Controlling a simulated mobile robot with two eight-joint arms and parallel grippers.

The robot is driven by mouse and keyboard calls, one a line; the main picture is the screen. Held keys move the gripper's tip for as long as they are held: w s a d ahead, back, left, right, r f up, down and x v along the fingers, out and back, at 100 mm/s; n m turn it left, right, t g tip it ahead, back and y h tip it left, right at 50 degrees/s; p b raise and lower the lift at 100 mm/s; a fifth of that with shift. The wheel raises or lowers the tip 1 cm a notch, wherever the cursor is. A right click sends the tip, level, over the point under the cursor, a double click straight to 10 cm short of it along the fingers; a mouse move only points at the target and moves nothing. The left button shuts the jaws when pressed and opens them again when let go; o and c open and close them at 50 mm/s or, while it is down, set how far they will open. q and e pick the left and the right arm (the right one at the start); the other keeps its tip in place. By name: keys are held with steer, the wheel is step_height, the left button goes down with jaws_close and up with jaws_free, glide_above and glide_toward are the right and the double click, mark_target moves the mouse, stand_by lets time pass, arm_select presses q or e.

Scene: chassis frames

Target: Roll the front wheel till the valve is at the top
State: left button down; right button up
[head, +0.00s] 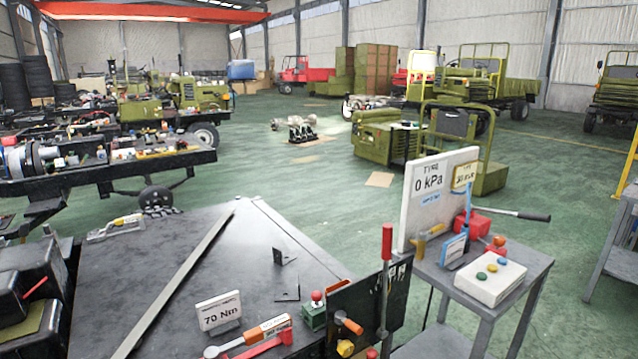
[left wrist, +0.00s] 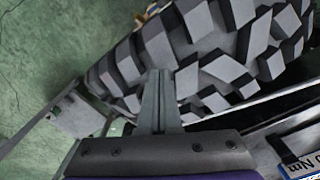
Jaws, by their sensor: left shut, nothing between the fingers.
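A big tyre with chunky grey-and-black tread blocks (left wrist: 205,65) fills the upper part of the left wrist view. My left gripper (left wrist: 158,75) is shut and empty, its fingertips right in front of the tread; I cannot tell whether they touch it. Only tread shows there, with no valve and no wheel face in sight. I cannot make out either gripper in the head view.
The dark bench (head: 170,270) holds a "70 Nm" sign (head: 219,312), a torque wrench (head: 250,337) and small brackets. A grey side table (head: 515,300) with a "0 kPa" board (head: 430,190) stands right. Green floor (head: 330,205) lies open beyond.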

arm_select(q)
steer(key=shift+f+b, duration=0.35)
steer(key=shift+f, duration=0.2)
steer(key=shift+s+a+r, duration=0.1)
steer(key=shift+a, duration=0.05)
steer(key=shift+s+a+r+p, duration=0.2)
steer(key=shift+s+a+p, duration=0.1)
steer(key=shift+s+a, duration=0.45)
steer(key=shift+w+a, duration=0.1)
steer(key=shift+w, duration=0.05)
steer(key=shift+a, duration=0.2)
steer(key=shift+s+a+f, duration=0.1)
steer(key=shift+s+a, duration=0.6)
steer(key=shift+a, duration=0.15)
